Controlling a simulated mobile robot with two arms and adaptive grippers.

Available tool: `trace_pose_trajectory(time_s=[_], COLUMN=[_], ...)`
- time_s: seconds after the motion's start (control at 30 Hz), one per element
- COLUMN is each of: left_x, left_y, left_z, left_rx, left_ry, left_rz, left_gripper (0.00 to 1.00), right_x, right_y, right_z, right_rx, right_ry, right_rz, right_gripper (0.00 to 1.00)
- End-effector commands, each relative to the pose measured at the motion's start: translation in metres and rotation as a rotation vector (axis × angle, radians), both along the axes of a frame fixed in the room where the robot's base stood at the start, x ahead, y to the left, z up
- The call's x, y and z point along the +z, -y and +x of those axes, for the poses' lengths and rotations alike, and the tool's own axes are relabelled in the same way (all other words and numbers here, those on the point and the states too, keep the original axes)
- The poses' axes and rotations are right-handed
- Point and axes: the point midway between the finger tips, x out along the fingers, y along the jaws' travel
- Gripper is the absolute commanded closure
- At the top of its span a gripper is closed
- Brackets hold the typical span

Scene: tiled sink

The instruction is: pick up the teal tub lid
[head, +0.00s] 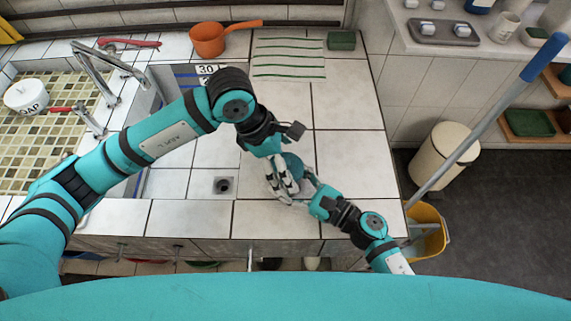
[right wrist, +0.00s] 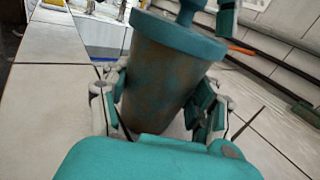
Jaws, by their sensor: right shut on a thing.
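The tub (right wrist: 160,85), brownish with teal patches, stands on the tiled counter and tapers toward its base. Its teal lid (right wrist: 180,34) sits on top, with a teal knob (right wrist: 187,12) cut off by the picture's upper edge. In the head view the lid (head: 293,163) is partly hidden by my left gripper (head: 283,184), which is above and beside it. I cannot see whether its fingers touch the knob or how far they are apart. My right gripper (right wrist: 165,105) is shut on the tub, with a finger on each side; it also shows in the head view (head: 301,190).
An orange pan (head: 208,40), a striped cloth (head: 288,58) and a green sponge (head: 341,40) lie at the back of the counter. The sink (head: 60,108) is at the left. A yellow bucket (head: 432,216) stands below the right edge. Tiles right of the tub are clear.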

Motion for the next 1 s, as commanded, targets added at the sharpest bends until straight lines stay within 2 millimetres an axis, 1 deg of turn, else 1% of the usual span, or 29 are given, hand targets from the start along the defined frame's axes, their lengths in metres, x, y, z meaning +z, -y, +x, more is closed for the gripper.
trace_pose_trajectory(time_s=[0.03,0.3,0.33,0.53,0.63,0.77,0.9,1.0], left_x=[0.0,0.0,0.0,0.001,0.008,0.03,0.059,0.077], left_y=[0.0,0.0,0.0,0.0,0.0,0.0,0.0,0.0], left_z=[0.0,0.0,0.0,0.0,0.001,0.001,0.001,0.001], left_rx=[0.0,0.0,0.0,0.0,0.0,-0.002,-0.002,-0.001], left_ry=[0.0,0.0,0.0,0.001,0.002,0.006,0.006,0.005], left_rz=[0.0,0.001,0.0,0.0,0.0,-0.001,-0.001,0.0], left_gripper=[0.14,0.5,0.52,0.52,0.52,0.52,0.52,0.52], right_x=[0.0,0.0,0.0,0.0,0.0,0.0,0.0,0.0], right_y=[0.0,0.0,0.0,0.0,0.0,0.0,0.0,0.0], right_z=[0.0,0.0,0.0,0.0,0.0,0.0,0.0,0.0], right_rx=[0.0,0.0,0.0,0.0,0.0,0.0,0.0,0.0], right_ry=[-0.001,0.0,0.0,0.0,0.0,0.0,-0.001,-0.001], right_rz=[-0.001,-0.001,-0.001,-0.001,-0.001,-0.001,-0.001,-0.001], right_gripper=[0.76,0.76,0.76,0.76,0.76,0.76,0.76,0.76])
